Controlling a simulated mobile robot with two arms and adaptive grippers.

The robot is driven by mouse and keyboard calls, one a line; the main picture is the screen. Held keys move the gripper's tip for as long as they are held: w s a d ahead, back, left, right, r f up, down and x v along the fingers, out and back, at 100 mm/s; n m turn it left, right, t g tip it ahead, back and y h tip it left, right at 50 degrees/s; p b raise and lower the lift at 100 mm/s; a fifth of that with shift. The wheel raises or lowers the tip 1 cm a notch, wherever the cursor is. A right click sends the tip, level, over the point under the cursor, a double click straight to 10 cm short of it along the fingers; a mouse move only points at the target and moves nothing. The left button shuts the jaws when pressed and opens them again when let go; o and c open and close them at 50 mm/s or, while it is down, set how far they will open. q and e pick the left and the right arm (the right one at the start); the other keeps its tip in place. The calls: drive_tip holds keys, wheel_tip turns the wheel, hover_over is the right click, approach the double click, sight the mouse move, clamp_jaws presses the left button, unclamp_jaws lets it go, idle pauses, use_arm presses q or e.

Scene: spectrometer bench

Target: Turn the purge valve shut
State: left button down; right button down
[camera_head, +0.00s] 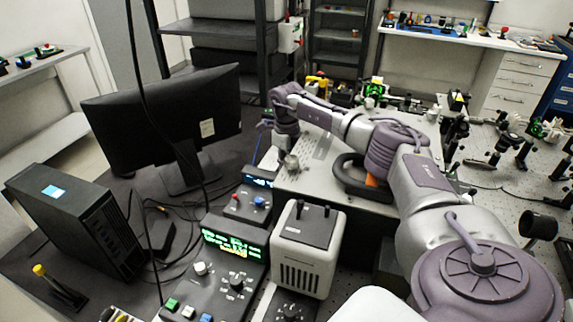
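I cannot single out the purge valve with certainty. A small control box (245,207) with a red knob (237,195) and a blue knob (259,202) stands left of the white bench instrument (315,188). A small round metallic part (292,163) shows at that instrument's left edge. My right arm reaches in from the right, over the instrument. Its wrist end points down at the left edge, close to the metallic part. The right gripper's fingers are too small and hidden to make out. My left gripper is not in view.
A monitor (160,115) and a black computer tower (78,220) stand at left. A control panel with a green display (232,243) and a beige box (308,247) stand in front. Cables cross the dark desk. Optical parts (510,145) fill the right bench.

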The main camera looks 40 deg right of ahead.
drive_tip(key=shift+w+r, duration=0.1)
drive_tip(key=shift+r, duration=0.05)
idle(0.3)
drive_tip(key=c, duration=1.1)
unclamp_jaws()
drive_tip(key=shift+o, duration=0.2)
wheel_tip(320, 180, up, 12)
